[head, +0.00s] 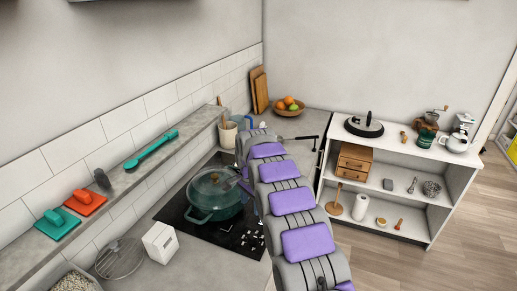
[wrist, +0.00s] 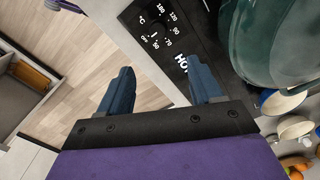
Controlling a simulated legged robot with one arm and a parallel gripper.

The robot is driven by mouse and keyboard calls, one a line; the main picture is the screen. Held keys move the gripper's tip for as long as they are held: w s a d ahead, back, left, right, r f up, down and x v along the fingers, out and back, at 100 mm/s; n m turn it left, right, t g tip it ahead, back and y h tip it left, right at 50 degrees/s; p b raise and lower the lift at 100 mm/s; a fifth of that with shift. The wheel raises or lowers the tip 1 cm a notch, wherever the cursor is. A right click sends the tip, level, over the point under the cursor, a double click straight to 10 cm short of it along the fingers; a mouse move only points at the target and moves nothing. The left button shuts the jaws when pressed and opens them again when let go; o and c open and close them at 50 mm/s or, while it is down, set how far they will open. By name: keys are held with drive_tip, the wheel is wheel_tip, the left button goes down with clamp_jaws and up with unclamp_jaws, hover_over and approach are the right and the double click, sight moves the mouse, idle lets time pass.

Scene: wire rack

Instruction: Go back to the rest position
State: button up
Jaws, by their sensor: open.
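My gripper (wrist: 160,86) shows in the wrist view as two dark blue fingers spread apart, with nothing between them. It is beside the black stove panel with its dial (wrist: 155,37) and the wooden floor shows below it. The green pot (wrist: 268,55) is at the upper right of that view, apart from the fingers. In the head view my purple and grey arm reaches forward over the counter's right side, and it hides the gripper. The green lidded pot (head: 213,197) stands on the black cooktop left of the arm.
A white shelf unit (head: 395,147) stands right of the arm. A fruit bowl (head: 288,108) is at the back. A white block (head: 160,242) and a wire strainer (head: 119,258) are at lower left. A ledge (head: 120,178) holds several tools. Wooden floor (head: 470,225) is clear at right.

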drive_tip(key=s+d+r+n+b, duration=0.1)
drive_tip(key=s+d+r, duration=0.3)
drive_tip(key=s, duration=0.3)
drive_tip(key=s+d+r+n+b, duration=0.1)
drive_tip(key=s+d+r+n, duration=0.15)
drive_tip(key=s+d, duration=0.3)
drive_tip(key=s+d+r+n, duration=0.1)
drive_tip(key=s+d+r, duration=0.2)
drive_tip(key=s+r, duration=0.3)
drive_tip(key=s+d+f+n+b, duration=0.1)
drive_tip(key=s+d, duration=0.1)
drive_tip(key=s, duration=0.8)
drive_tip(key=s+d+f+n+g, duration=0.1)
drive_tip(key=s+d+f+n, duration=0.1)
drive_tip(key=s, duration=0.9)
drive_tip(key=s+d+f+n+b, duration=0.1)
drive_tip(key=s+d+f, duration=0.1)
drive_tip(key=s, duration=0.8)
drive_tip(key=shift+s+d+f+n+g+b, duration=0.2)
drive_tip(key=shift+s+d+n+g+b, duration=0.15)
drive_tip(key=shift+d, duration=0.25)
